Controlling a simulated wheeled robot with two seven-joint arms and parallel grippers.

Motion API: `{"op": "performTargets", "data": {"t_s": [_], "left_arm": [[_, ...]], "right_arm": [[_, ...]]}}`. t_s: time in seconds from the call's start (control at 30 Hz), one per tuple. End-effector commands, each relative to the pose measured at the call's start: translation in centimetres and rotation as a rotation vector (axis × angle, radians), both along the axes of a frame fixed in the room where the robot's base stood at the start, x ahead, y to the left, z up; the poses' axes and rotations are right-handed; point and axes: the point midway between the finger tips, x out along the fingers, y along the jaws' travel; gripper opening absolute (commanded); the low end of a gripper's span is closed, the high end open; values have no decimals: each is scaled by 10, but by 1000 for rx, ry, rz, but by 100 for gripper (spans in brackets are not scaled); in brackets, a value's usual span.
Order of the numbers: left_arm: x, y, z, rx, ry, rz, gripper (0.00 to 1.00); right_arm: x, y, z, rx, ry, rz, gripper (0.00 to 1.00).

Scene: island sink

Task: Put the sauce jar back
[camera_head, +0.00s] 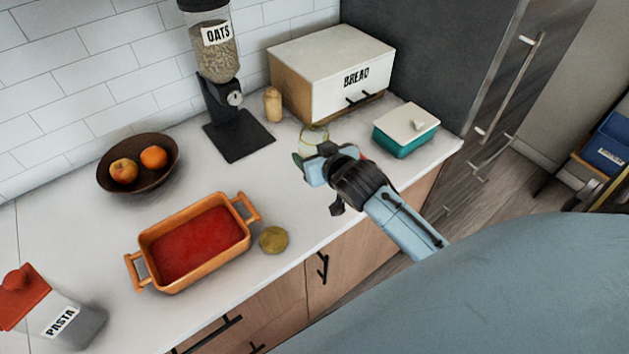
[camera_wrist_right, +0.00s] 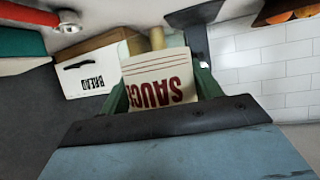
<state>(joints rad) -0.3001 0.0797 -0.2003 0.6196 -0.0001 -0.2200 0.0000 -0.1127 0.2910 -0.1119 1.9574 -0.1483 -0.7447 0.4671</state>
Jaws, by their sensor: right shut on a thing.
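The sauce jar (camera_wrist_right: 158,82) is a pale, open-looking container with a red "SAUCE" label, upside down in the right wrist view. In the head view its pale rim (camera_head: 314,137) shows just beyond my right gripper (camera_head: 313,160). My right gripper is shut on the jar, with a green finger on either side of it in the wrist view. The jar is over the counter in front of the bread box; I cannot tell whether its base touches the counter. A round yellowish lid (camera_head: 273,239) lies on the counter beside the baking dish. My left gripper is not in view.
An orange baking dish (camera_head: 152,240) holds red sauce. The bread box (camera_head: 331,59), a teal box with a white lid (camera_head: 405,140), a small wooden shaker (camera_head: 272,104) and the oats dispenser (camera_head: 218,95) stand nearby. A fruit bowl (camera_head: 112,180) and pasta jar (camera_head: 79,325) are at left.

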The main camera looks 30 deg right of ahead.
Motion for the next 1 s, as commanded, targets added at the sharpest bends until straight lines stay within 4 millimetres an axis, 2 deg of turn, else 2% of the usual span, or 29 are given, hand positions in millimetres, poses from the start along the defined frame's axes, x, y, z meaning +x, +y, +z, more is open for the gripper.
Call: {"op": "performTargets", "data": {"t_s": [0.2, 0.43, 0.6, 0.7, 1.0], "left_arm": [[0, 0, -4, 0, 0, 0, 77], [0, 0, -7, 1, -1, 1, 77], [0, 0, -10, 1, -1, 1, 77], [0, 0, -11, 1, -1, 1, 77], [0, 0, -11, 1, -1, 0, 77]], "right_arm": [[0, -1, -43, 2, 5, -2, 29], [0, -1, -66, 2, 2, -1, 29], [0, 0, -91, 1, 3, 0, 29], [0, 0, -97, 2, 2, 0, 29], [0, 0, -99, 1, 1, 0, 29]]}}
